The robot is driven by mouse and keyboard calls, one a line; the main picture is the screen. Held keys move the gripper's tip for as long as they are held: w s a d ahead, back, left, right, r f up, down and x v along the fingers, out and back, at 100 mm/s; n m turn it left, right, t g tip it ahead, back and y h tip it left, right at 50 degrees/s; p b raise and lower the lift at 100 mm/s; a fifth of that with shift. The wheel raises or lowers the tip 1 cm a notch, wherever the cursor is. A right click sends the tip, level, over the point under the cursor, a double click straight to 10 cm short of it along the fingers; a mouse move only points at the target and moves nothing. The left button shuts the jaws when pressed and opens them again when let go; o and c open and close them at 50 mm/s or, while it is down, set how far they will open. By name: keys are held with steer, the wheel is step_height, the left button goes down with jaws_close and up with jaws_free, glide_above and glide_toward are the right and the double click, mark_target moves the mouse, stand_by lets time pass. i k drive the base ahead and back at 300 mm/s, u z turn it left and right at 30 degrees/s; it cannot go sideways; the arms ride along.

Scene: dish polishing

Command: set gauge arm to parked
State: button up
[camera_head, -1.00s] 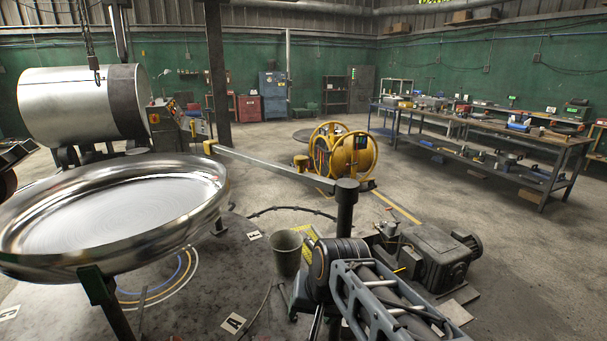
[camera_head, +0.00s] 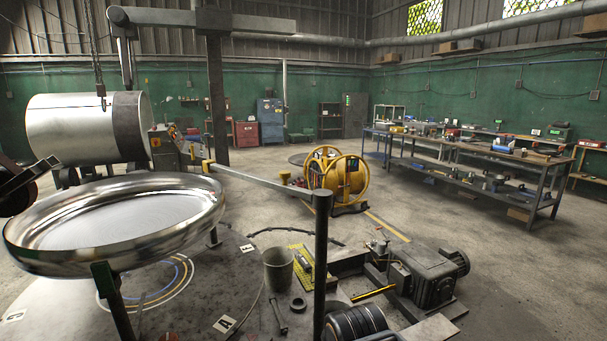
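The gauge arm (camera_head: 255,180) is a long grey bar running left from the top of an upright dark post (camera_head: 320,255). Its far end, with a yellow piece (camera_head: 207,165), appears close to the right rim of the large polished dish (camera_head: 213,212); I cannot tell whether it touches. The dish stands on legs at the left. My gripper is not in view.
A bucket (camera_head: 278,270), a yellow mat (camera_head: 303,265) and a dark motor (camera_head: 425,275) stand near the post. A yellow reel (camera_head: 340,175) is behind. A long workbench (camera_head: 545,182) is at the right. Open concrete floor lies between bench and motor.

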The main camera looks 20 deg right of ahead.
mark_target(321, 199)
steer(key=z, duration=0.55)
steer(key=i, duration=0.9)
steer(key=u, duration=1.15)
